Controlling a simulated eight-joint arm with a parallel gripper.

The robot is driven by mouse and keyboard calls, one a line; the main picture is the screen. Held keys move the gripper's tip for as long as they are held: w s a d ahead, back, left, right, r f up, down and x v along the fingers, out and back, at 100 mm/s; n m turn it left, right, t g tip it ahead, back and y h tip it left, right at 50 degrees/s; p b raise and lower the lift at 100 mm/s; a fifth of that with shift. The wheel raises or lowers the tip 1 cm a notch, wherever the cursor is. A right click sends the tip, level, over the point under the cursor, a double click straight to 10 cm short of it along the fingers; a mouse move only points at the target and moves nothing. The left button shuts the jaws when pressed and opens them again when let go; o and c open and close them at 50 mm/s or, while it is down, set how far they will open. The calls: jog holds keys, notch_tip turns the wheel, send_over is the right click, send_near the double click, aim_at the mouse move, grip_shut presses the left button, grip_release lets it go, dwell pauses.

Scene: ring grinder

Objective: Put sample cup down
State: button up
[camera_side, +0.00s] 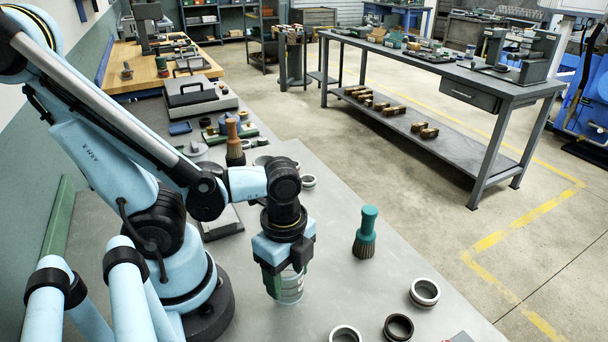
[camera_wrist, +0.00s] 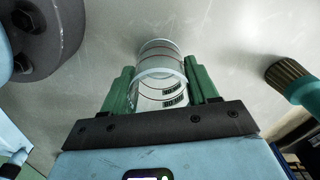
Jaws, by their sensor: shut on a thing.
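The sample cup (camera_side: 290,287) is a clear, see-through cylinder with dark printed lines. My gripper (camera_side: 285,284) points down over the grey bench and is shut on the cup. In the wrist view the cup (camera_wrist: 160,75) sits between the green fingers of my gripper (camera_wrist: 161,92), one on each side. The cup's far end is close to the bench surface. I cannot tell whether it touches the bench.
A teal-handled brush (camera_side: 366,233) stands right of the cup. Rings lie nearer the front edge, one pale (camera_side: 424,292) and one black (camera_side: 398,327). An orange-handled brush (camera_side: 234,143) stands behind my arm. The grey bench (camera_side: 335,285) is bare between cup and rings.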

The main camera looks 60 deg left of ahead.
jog(key=o, duration=1)
jog(key=shift+o, duration=0.2)
jog(key=shift+r, duration=0.15)
jog(key=shift+r, duration=5.85)
jog(key=w+a+n+t, duration=0.4)
jog(key=w+n+t, duration=0.3)
jog(key=w+n, duration=0.5)
jog(key=shift+f+n, duration=0.15)
jog(key=shift+n, duration=0.65)
